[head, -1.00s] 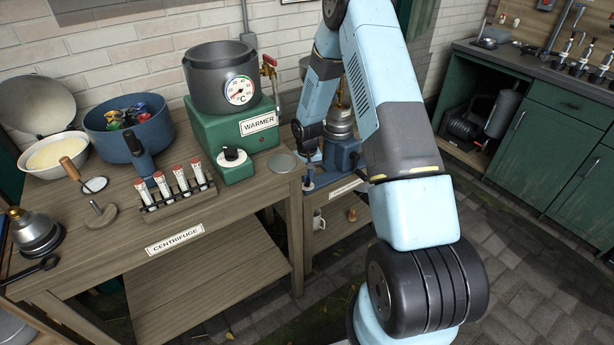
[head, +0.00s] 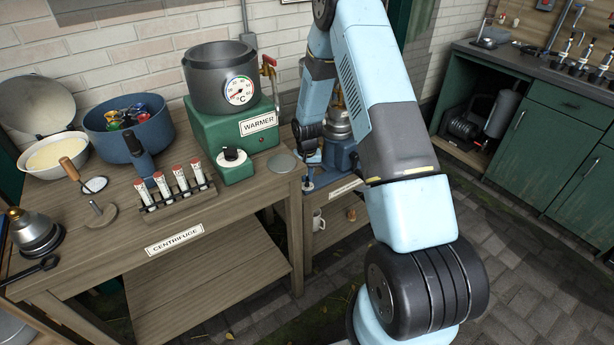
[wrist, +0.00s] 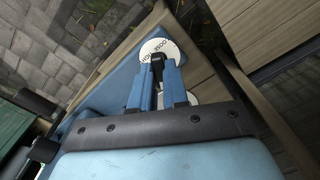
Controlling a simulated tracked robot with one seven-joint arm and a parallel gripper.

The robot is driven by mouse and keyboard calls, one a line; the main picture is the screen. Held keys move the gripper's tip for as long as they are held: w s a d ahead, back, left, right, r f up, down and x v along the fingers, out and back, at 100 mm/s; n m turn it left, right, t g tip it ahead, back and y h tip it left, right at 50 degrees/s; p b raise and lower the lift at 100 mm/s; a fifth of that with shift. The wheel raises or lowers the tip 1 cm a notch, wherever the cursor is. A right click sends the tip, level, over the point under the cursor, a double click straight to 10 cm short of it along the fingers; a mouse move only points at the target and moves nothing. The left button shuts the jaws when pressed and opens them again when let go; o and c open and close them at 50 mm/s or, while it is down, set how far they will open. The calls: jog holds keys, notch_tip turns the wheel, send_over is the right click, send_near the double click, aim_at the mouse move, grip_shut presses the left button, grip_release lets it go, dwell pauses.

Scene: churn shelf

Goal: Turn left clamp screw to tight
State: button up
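The left clamp screw (wrist: 156,60) shows in the wrist view as a small black piece between my fingertips. It stands over a round white dial (wrist: 162,47) with black lettering; the part I can read looks like "LOOSE". My gripper (wrist: 157,72) points down at it, its two blue fingers on either side of the black piece, seemingly shut on it. In the head view my gripper (head: 308,178) reaches down at the front left of the blue device (head: 340,158) on the low bench. The fingers hide part of the screw, and its exact pointing is unclear.
A second white disc (wrist: 194,97) shows partly behind my fingers. The wooden bench with the green warmer (head: 222,140) and test tube rack (head: 180,195) stands close on the left. A white mug (head: 318,220) is on the shelf below. Paved floor (head: 530,240) is open at right.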

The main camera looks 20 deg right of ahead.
jog(key=o, duration=0.4)
jog(key=n, duration=0.5)
jog(key=shift+n, duration=0.3)
notch_tip(320, 180, up, 14)
notch_tip(320, 180, up, 14)
jog(key=t+h, duration=0.1)
send_over(307, 178)
jog(key=s, duration=0.6)
jog(key=shift+s+d+r, duration=0.15)
jog(key=shift+d+r, duration=0.05)
jog(key=shift+r, duration=0.25)
jog(key=shift+s+d+r, duration=0.15)
jog(key=shift+r, duration=0.25)
jog(key=shift+o, duration=0.3)
